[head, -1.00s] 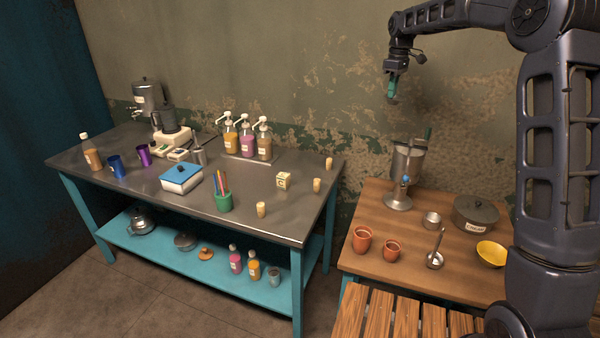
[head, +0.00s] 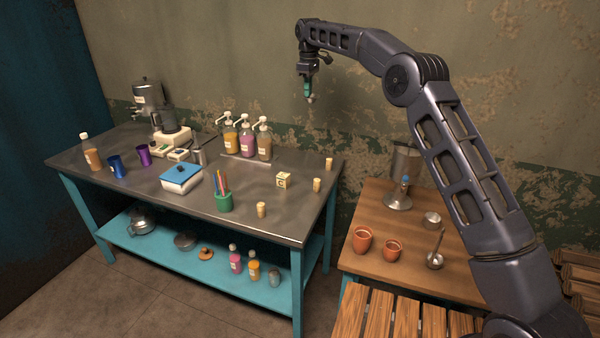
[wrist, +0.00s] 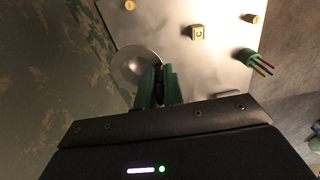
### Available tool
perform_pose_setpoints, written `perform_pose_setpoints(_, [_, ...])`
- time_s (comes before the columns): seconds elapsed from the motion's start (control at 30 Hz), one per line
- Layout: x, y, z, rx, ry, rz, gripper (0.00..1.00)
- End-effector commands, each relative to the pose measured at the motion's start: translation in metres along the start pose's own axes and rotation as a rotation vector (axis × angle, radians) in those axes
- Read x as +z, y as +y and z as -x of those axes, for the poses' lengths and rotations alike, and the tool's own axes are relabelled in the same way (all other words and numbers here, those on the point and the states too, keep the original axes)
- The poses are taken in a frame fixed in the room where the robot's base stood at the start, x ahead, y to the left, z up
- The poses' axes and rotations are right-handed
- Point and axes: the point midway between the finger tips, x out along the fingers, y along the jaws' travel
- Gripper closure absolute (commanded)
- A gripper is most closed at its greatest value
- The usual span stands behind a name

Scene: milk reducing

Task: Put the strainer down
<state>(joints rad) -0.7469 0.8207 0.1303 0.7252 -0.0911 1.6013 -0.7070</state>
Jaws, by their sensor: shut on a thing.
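My gripper (head: 307,90) is raised in the air in front of the wall, near the right end of the metal-topped table. In the wrist view its green fingers (wrist: 156,84) are shut on the strainer (wrist: 138,66), a round, shallow, silvery dish shape. The fingers hide its near part. In the head view only a small pale bit of it shows below the fingertips. The metal table (head: 287,211) lies below and beyond the strainer in the wrist view, and the strainer is clear of it.
A lettered cube (head: 284,180), several cork-like pieces and a green pencil cup (head: 224,202) stand on the table's right part. Pump bottles (head: 246,140) stand at the back. Bare metal lies between them. The wooden table (head: 410,222) at right holds pots and a metal dispenser.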

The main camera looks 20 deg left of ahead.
Motion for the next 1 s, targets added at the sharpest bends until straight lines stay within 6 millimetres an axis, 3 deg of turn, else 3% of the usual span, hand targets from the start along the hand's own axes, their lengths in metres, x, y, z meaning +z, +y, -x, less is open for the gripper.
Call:
perform_pose_setpoints(0.43, [-0.040, -0.019, -0.012, 0.005, -0.004, 0.033, 1.00])
perform_pose_setpoints(0.73, [-0.038, -0.019, -0.041, 0.004, -0.005, 0.032, 1.00])
perform_pose_setpoints(1.0, [-0.038, -0.018, -0.088, 0.003, -0.005, 0.031, 1.00])
